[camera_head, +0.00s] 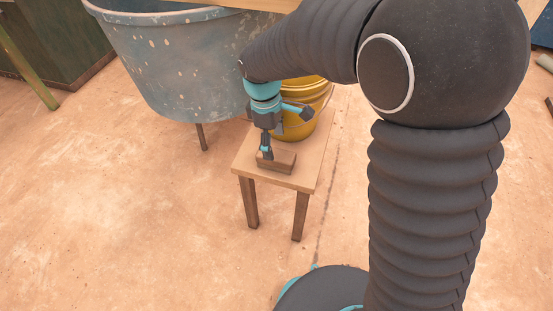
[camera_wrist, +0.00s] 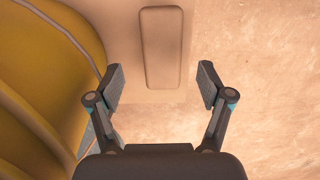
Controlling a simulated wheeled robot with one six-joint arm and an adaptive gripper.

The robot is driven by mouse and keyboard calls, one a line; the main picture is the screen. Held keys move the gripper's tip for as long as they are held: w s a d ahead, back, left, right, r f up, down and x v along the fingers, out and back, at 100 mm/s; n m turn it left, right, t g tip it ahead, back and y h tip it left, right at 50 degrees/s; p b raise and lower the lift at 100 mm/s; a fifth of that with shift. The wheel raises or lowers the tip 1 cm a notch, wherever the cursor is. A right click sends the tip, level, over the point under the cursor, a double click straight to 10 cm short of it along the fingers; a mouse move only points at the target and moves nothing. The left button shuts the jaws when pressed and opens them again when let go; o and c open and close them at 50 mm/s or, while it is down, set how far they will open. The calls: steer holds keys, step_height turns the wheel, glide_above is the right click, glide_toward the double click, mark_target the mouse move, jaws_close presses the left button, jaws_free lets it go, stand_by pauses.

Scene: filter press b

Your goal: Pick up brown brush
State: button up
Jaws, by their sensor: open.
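The brown brush (camera_head: 280,161) is a block lying on a small wooden stool (camera_head: 247,161), near its front edge. In the wrist view the brush (camera_wrist: 161,47) shows as a long brown block with rounded corners, seen from above. My gripper (camera_head: 266,152) is over the brush in the head view, pointing down. In the wrist view my gripper (camera_wrist: 160,82) is open and empty, its two fingers apart. The far part of the brush lies beyond the fingertips in that view. I cannot tell how high the fingertips are above it.
A yellow bucket (camera_head: 298,122) stands on the stool behind the brush, and it fills the left of the wrist view (camera_wrist: 40,75). A large grey-blue tub (camera_head: 175,70) stands behind on the left. The floor (camera_head: 120,200) in front and to the left is clear.

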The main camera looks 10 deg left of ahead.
mark_target(276, 153)
steer(key=shift+s+d+f+b, duration=0.1)
steer(key=shift+d+f+b, duration=0.1)
steer(key=shift+f, duration=1.3)
steer(key=shift+s+d+f+b, duration=0.1)
steer(key=shift+d+f, duration=0.05)
steer(key=shift+f, duration=1.3)
steer(key=c, duration=1.3)
steer(key=shift+r, duration=0.1)
steer(key=shift+w+r, duration=0.1)
steer(key=shift+r, duration=0.35)
step_height(276, 153, up, 4)
steer(key=shift+d+f, duration=0.15)
steer(key=shift+f, duration=0.05)
steer(key=s+d+r, duration=0.2)
steer(key=d+r, duration=0.4)
steer(key=d, duration=0.5)
steer(key=shift+d+r+p, duration=0.15)
steer(key=shift+r+p, duration=0.05)
steer(key=shift+p, duration=0.25)
